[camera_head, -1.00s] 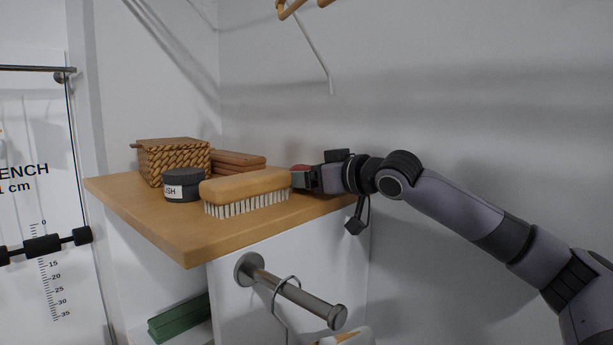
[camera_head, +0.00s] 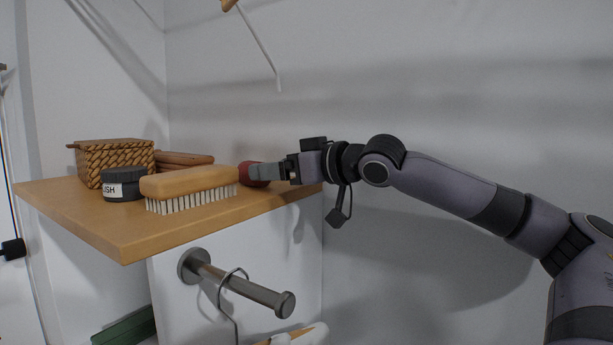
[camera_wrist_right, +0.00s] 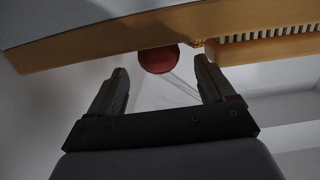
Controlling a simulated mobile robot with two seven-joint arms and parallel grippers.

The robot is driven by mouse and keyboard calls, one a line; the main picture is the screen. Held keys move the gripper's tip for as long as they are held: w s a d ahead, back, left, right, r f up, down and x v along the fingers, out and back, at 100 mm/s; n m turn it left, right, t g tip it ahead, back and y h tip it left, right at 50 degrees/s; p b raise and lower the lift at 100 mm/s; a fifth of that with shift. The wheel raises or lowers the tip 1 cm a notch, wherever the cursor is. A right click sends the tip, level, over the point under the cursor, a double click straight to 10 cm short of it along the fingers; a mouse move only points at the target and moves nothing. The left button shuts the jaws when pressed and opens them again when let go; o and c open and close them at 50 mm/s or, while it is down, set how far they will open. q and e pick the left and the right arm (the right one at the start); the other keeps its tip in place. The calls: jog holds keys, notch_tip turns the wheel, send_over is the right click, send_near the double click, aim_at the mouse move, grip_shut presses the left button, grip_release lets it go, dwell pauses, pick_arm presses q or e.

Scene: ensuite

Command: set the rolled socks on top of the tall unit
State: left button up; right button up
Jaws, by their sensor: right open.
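The rolled socks appear as a small dark-red round bundle (camera_head: 250,174) resting on the wooden top (camera_head: 118,238) of the tall unit, just right of the brush. In the right wrist view the red bundle (camera_wrist_right: 158,60) is beyond and between the fingertips, near the wooden top's edge. My right gripper (camera_head: 264,172) reaches in from the right, low over the top, with its fingers beside the bundle and partly covering it. In the right wrist view the fingers (camera_wrist_right: 162,76) are spread apart with nothing clamped between them. My left gripper is out of view.
A wooden brush (camera_head: 190,182), a dark labelled tin (camera_head: 124,184), a woven basket (camera_head: 115,160) and a brown slatted item (camera_head: 186,159) crowd the top. A metal peg (camera_head: 240,288) juts from the unit's white side. A wall stands behind.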

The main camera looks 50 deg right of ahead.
jog(key=s+r+b, duration=0.1)
jog(key=s+b, duration=0.1)
jog(key=s, duration=0.4)
jog(key=shift+d, duration=0.3)
dwell(0.3)
